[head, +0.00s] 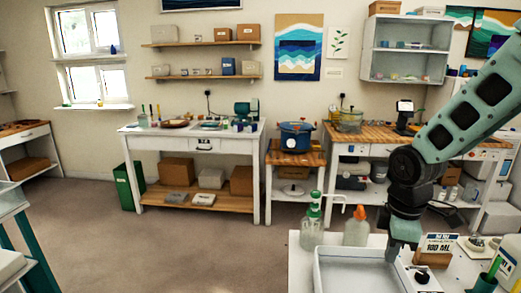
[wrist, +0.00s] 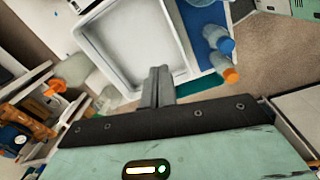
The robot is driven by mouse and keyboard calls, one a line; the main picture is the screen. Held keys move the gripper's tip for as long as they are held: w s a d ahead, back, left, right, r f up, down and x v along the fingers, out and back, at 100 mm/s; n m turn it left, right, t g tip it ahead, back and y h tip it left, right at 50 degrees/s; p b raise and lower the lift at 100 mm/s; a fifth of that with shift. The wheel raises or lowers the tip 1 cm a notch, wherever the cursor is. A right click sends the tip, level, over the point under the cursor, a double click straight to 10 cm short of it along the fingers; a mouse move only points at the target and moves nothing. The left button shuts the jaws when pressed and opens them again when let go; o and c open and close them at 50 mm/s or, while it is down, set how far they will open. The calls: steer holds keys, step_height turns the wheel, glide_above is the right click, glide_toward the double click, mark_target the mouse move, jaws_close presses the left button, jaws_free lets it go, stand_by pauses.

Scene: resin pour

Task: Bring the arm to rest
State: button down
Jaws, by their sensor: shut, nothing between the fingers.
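My arm comes in from the right in the head view and bends down at a dark wrist joint. My gripper (head: 393,256) points down at the back right of a white tray (head: 318,268). In the wrist view my gripper (wrist: 157,72) has its two grey fingers together with nothing between them. The fingers overlap the empty white tray (wrist: 112,42) in that view; I cannot tell whether they touch it.
A pump bottle (head: 312,225) and an orange-capped bottle (head: 355,228) stand behind the tray. A "100 ML" sign (head: 439,243) and a green cup (head: 484,283) are to its right. Open floor (head: 200,250) lies left of this table.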

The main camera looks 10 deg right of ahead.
steer(key=s+a+r+m, duration=0.2)
steer(key=s+a, duration=0.7)
steer(key=s+a+r+m, duration=0.3)
steer(key=s+a, duration=0.6)
steer(key=a, duration=0.1)
steer(key=shift+s+g+y, duration=0.15)
steer(key=shift+g+y, duration=0.15)
steer(key=shift+y, duration=0.1)
